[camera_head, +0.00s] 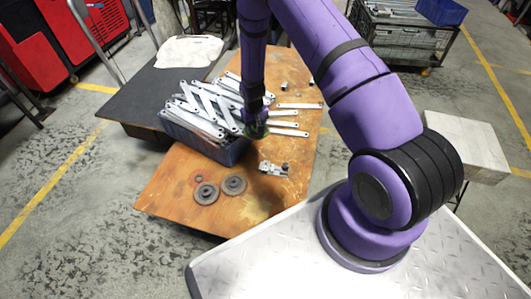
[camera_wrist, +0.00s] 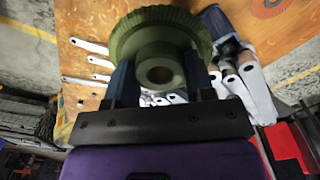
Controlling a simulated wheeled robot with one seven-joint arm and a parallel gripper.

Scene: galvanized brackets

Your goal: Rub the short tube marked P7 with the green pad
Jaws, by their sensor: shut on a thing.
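My gripper (camera_head: 256,119) is over the wooden table, beside the right edge of the blue bin, pointing down. It is shut on the green pad (camera_wrist: 160,30), a round disc with a ribbed rim and a hollow hub between the fingers. In the head view the pad (camera_head: 258,132) is a dark green patch below the fingers. Two small grey tube-like pieces, one (camera_head: 284,86) and another (camera_head: 312,80), stand at the back right of the table. No P7 marking is readable, so I cannot tell which is the marked tube.
The blue bin (camera_head: 226,155), heaped with galvanized brackets, stands left of my gripper. Several flat brackets (camera_head: 289,132) lie at its right. A small metal fixture (camera_head: 272,168) and two dark round discs (camera_head: 206,193) (camera_head: 234,184) lie nearer the front. The table's front right is clear.

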